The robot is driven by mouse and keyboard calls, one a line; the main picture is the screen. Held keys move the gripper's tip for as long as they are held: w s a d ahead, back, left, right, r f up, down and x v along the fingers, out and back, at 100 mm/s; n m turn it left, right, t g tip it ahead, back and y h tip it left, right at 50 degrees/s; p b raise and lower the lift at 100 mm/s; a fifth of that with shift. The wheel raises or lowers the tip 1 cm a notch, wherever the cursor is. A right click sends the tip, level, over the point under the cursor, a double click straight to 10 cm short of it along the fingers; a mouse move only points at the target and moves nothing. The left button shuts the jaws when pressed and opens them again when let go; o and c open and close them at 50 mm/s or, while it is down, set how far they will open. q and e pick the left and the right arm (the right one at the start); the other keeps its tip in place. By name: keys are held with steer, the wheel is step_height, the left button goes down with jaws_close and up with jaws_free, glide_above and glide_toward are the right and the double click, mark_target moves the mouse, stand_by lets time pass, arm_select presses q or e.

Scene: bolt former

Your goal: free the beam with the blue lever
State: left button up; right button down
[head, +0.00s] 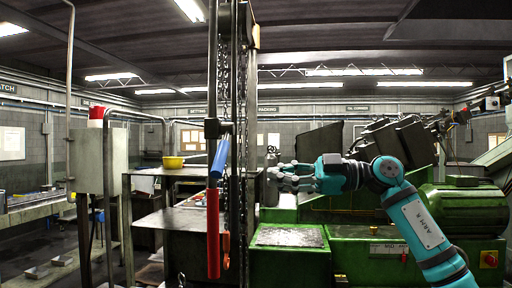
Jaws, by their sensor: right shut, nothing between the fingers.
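The blue lever (220,158) is in the middle of the head view, tilted, on a dark upright post with hanging chains. A long red handle (213,233) hangs just below it. I cannot tell for certain which part is the beam. My right gripper (273,180) reaches in from the right. It is shut and empty, to the right of the blue lever and slightly lower, apart from it in the picture. My left gripper is not in view.
Chains (242,120) hang close beside the post, between the lever and my right gripper. A green machine (370,250) fills the lower right. A yellow bowl (173,162) stands on a metal table (180,222) at left. A red-topped grey cabinet (88,160) stands farther left.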

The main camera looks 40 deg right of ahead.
mark_target(220, 165)
steer(key=p+x, duration=0.5)
steer(key=x, duration=0.6)
steer(key=s+a+r, duration=0.1)
steer(key=r, duration=0.1)
steer(key=s+a+r+p, duration=0.1)
steer(key=r, duration=0.1)
steer(key=s+a+r+p, duration=0.1)
steer(key=a+r, duration=0.1)
steer(key=shift+s, duration=0.15)
steer(key=r+p, duration=0.1)
steer(key=p, duration=0.1)
steer(key=r+p, duration=0.4)
steer(key=shift+s+a, duration=0.15)
steer(key=shift+s, duration=0.15)
steer(key=b+v, duration=0.5)
steer(key=v, duration=0.5)
